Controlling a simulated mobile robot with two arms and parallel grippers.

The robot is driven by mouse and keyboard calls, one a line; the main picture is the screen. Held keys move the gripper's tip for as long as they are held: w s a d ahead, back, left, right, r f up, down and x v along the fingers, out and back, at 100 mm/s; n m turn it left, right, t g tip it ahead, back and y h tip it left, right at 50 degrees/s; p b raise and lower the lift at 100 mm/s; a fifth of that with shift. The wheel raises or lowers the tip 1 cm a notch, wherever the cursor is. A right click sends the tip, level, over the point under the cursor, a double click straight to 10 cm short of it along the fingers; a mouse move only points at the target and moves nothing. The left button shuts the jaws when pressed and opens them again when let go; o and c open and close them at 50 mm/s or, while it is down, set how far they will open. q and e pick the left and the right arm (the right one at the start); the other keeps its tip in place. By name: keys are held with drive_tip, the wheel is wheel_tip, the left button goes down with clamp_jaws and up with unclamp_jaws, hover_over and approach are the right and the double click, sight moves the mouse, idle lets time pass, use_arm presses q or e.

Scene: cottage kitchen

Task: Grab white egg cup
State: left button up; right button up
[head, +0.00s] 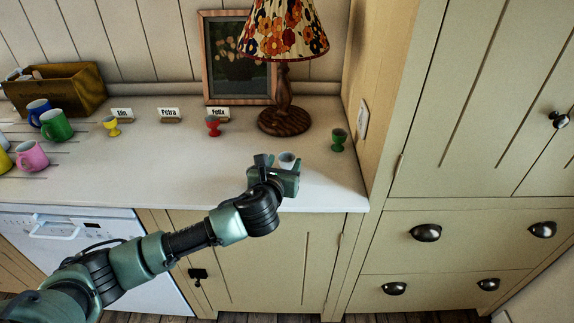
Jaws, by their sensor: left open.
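A white egg cup (287,159) stands on the white counter near its front edge, below the lamp. Its lower part is hidden behind my left gripper (279,162). My left gripper is open, with its fingers at either side of the cup in the picture. Whether they touch it I cannot tell. My right gripper is not in view. Other egg cups stand farther back: a yellow one (112,126), a red one (213,125) and a green one (338,140).
A lamp (284,100) and a framed picture (238,60) stand behind. Name cards, including Petra (169,114), line the back. Mugs such as the pink one (32,156) and a wooden box (62,88) are at left. A tall cupboard (470,100) bounds the right.

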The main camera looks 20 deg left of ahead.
sight(288, 155)
use_arm(q)
drive_tip(key=x, duration=0.3)
drive_tip(key=shift+w+f, duration=0.2)
drive_tip(key=shift+f, duration=0.05)
drive_tip(key=shift+s, duration=0.1)
drive_tip(key=c, duration=1.1)
drive_tip(key=shift+c, duration=0.2)
